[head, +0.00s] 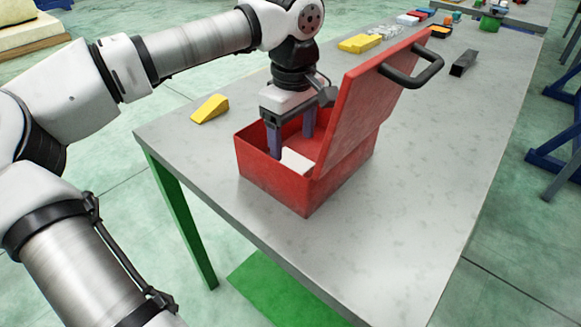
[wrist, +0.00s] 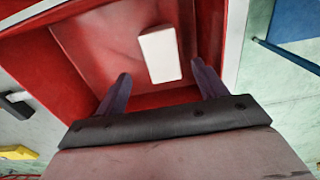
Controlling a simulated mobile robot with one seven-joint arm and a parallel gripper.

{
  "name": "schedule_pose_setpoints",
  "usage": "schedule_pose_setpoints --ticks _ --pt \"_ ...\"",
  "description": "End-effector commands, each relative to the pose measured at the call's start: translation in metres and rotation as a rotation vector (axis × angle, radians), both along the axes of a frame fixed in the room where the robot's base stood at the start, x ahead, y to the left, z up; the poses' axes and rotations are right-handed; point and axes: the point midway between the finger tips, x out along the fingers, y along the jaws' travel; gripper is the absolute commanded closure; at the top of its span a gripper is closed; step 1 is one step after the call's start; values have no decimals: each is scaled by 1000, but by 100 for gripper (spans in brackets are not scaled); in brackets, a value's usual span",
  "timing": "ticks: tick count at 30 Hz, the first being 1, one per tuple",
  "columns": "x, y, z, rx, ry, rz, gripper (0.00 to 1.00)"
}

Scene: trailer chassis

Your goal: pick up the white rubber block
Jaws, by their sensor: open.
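The white rubber block (head: 296,161) lies on the floor of an open red box (head: 276,190). In the wrist view the white block (wrist: 160,54) lies flat beyond my fingertips, between the lines of the two fingers and nearer the right one. My gripper (head: 291,144) is open and points down into the red box, with its two purple fingers apart and nothing between them. In the wrist view my gripper (wrist: 160,80) also shows empty. The box wall hides part of the block in the head view.
The raised red lid (head: 362,105) with a black handle (head: 414,72) stands up beside my gripper on the right. A yellow wedge (head: 209,109) lies left of the box. Yellow blocks (head: 360,43) and a dark bar (head: 463,62) lie farther back. The front of the grey table (head: 370,245) is clear.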

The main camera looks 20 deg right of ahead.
Motion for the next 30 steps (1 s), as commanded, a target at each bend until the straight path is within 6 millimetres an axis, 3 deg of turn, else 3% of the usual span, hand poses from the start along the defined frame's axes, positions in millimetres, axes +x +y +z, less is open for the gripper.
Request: schedule_pose_setpoints --ticks 8,15,24,30 --pt "-1 2 -22 1 3 0 29" --pt "-2 3 -57 0 0 -1 29" --pt "-2 2 -64 -1 0 0 29" --pt "-2 2 -63 -1 -1 0 53"
